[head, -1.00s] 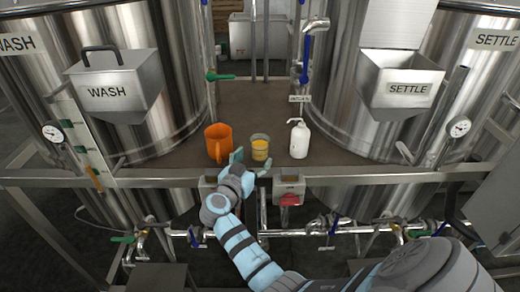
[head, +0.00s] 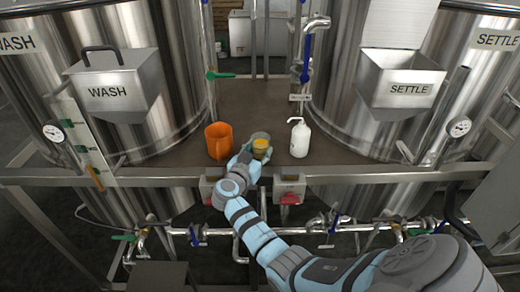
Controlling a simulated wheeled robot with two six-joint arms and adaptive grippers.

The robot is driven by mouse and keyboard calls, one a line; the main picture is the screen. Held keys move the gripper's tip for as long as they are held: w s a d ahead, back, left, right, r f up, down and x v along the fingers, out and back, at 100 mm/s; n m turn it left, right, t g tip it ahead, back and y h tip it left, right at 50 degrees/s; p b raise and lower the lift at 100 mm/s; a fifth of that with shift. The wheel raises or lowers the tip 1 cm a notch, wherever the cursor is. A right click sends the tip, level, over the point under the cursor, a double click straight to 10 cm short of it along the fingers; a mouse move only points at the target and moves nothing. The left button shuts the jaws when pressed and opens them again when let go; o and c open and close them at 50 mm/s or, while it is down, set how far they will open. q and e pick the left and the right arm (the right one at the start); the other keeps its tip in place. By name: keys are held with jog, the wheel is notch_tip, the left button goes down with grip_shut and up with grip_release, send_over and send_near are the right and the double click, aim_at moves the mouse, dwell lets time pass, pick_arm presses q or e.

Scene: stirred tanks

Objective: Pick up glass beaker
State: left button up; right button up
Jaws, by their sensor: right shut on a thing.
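The glass beaker (head: 261,140) is small and clear and has yellow contents. It is at the shelf between the two tanks, in the middle of the head view. My right gripper (head: 255,155) is shut on the beaker from the front. The gripper hides the beaker's lower part, so I cannot tell whether its base touches the shelf. My left gripper is not in view.
An orange jug (head: 218,140) stands close to the left of the beaker. A white pump bottle (head: 299,138) stands to its right. The WASH tank (head: 185,90) and SETTLE tank (head: 340,90) flank the shelf (head: 262,98). The shelf behind the beaker is clear.

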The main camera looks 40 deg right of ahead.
notch_tip(320, 180, up, 20)
jog(key=shift+p, duration=0.35)
jog(key=shift+f, duration=0.15)
